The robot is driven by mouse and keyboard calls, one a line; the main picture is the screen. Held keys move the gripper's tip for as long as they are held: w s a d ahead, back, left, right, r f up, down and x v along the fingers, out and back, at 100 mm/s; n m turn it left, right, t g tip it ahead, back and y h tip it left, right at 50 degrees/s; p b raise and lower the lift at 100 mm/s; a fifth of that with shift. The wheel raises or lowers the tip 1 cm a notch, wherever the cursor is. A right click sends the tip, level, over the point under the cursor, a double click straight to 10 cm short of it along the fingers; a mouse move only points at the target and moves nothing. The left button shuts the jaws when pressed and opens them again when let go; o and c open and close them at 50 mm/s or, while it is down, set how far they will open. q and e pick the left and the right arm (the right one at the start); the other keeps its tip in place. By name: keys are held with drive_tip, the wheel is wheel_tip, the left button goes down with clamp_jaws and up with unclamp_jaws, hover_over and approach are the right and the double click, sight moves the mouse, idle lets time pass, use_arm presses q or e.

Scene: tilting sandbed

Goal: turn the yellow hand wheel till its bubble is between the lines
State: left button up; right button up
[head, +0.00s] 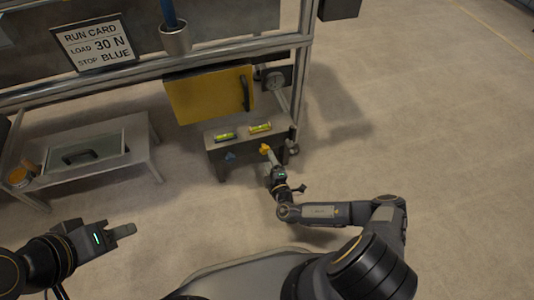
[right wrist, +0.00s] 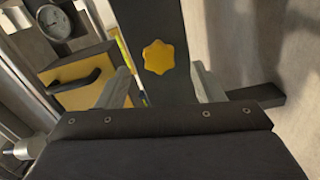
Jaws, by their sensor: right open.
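The yellow hand wheel (head: 265,149) is a small lobed knob on the front of the dark stand (head: 229,168), and it also shows in the right wrist view (right wrist: 158,57). My right gripper (head: 269,157) is at the wheel; in the right wrist view its fingers (right wrist: 165,85) are spread, one on each side of the wheel, with gaps between. A blue hand wheel (head: 230,156) is to the left. Two bubble levels lie on top: the right one (head: 260,127) is yellowish, the left one (head: 225,136) green. Their bubbles are too small to read. My left gripper (head: 122,231) is away at the lower left.
A yellow door panel (head: 208,95) with a dark handle is behind the stand. A gauge (right wrist: 54,22) shows in the right wrist view. A low table (head: 140,158) with a tray stands left. A card reads "LOAD 30 N, STOP BLUE" (head: 95,43). The floor at right is clear.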

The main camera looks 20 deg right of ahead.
drive_tip(key=s, duration=0.3)
drive_tip(key=shift+s+p, duration=0.2)
drive_tip(key=shift+p, duration=0.15)
